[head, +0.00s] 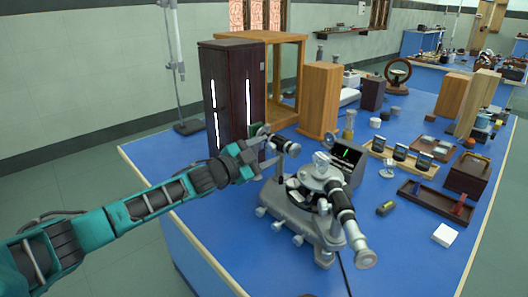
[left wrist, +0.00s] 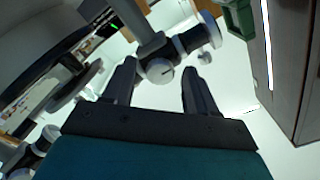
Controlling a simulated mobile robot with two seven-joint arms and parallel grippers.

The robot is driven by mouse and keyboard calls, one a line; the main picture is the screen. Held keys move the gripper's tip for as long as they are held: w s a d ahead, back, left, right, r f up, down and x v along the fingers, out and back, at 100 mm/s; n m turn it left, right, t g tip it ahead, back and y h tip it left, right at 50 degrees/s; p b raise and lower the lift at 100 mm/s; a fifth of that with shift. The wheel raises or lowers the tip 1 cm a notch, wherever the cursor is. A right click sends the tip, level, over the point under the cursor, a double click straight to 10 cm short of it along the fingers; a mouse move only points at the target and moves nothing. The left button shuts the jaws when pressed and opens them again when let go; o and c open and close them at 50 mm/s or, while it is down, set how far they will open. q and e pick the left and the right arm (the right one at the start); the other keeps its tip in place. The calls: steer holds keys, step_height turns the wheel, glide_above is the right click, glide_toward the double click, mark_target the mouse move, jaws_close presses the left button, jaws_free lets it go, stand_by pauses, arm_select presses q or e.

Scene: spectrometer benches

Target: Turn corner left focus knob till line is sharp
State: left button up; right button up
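The grey and black spectrometer (head: 305,231) stands on the blue bench, with a small dark screen (head: 348,153) behind it showing a slanted green line. I cannot judge how sharp the line is. A tube (head: 285,145) points toward the dark cabinet. My left gripper (head: 255,158) is close beside this tube. In the left wrist view the left gripper (left wrist: 160,82) has its two dark fingers spread apart. A pale round knob (left wrist: 160,71) with a dark mark shows between and just beyond the fingertips. Contact cannot be made out. My right gripper is out of view.
A tall dark cabinet (head: 233,92) with bright slits stands close behind the gripper; its side shows in the left wrist view (left wrist: 292,65). A wooden frame (head: 262,36) and wooden block (head: 319,98) stand behind. Trays (head: 436,194) and small items occupy the right; the front right is clear.

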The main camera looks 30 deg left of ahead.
arm_select(q)
steer(key=v, duration=1.3)
stand_by(0.4)
stand_by(0.5)
